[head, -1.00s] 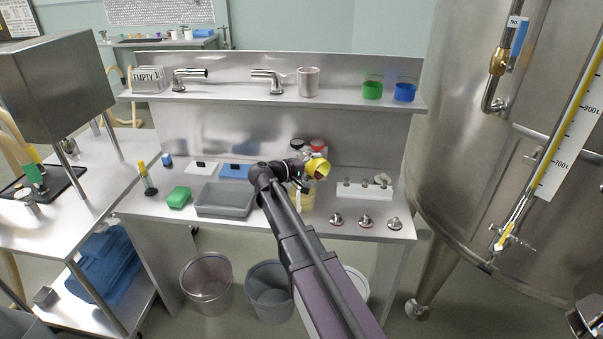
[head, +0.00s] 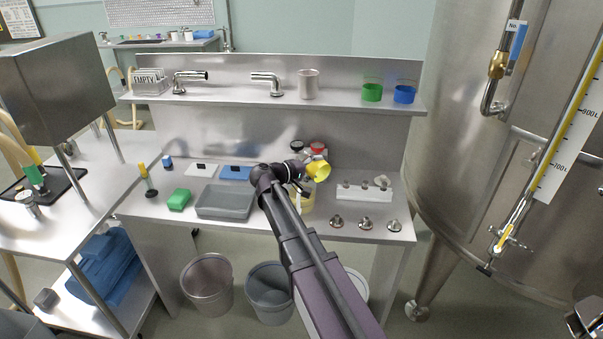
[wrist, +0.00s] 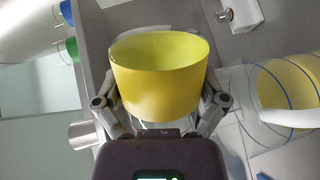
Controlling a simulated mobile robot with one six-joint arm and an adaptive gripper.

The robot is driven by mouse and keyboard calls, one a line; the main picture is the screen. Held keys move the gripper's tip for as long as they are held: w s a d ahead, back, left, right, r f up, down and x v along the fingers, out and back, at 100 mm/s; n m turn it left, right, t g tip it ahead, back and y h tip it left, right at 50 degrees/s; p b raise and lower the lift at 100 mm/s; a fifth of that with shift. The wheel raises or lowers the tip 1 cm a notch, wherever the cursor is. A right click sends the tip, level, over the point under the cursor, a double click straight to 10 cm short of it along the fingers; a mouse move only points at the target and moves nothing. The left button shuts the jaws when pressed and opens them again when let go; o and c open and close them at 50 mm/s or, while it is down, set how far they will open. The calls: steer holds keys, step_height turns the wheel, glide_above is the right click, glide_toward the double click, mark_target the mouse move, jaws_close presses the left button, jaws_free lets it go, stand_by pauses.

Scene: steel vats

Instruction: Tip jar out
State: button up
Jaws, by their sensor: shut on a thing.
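My gripper (wrist: 162,105) is shut on a yellow jar (wrist: 160,78), with one finger on each side of it. In the head view the jar (head: 318,169) is held tilted above the bench, at the end of my arm. In the wrist view I see a yellow-green inside surface, with no clear sign of contents. A clear, yellowish vessel with blue lines (wrist: 284,92) is at the right of the wrist view, apart from the jar. In the head view a pale yellow vessel (head: 307,198) stands below my gripper, partly hidden by my arm.
Red-topped (head: 318,146) and black-topped (head: 297,147) containers stand behind the jar. A grey tray (head: 226,203) lies left and a white rack (head: 364,192) right. Green (head: 372,92) and blue (head: 404,94) cups stand on the shelf. A steel vat (head: 455,130) is at the right.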

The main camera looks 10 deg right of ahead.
steer(key=shift+s+d+f+m+b, duration=0.3)
steer(key=shift+s+f+m+b, duration=0.3)
steer(key=shift+f+b, duration=0.3)
steer(key=shift+s+f, duration=0.1)
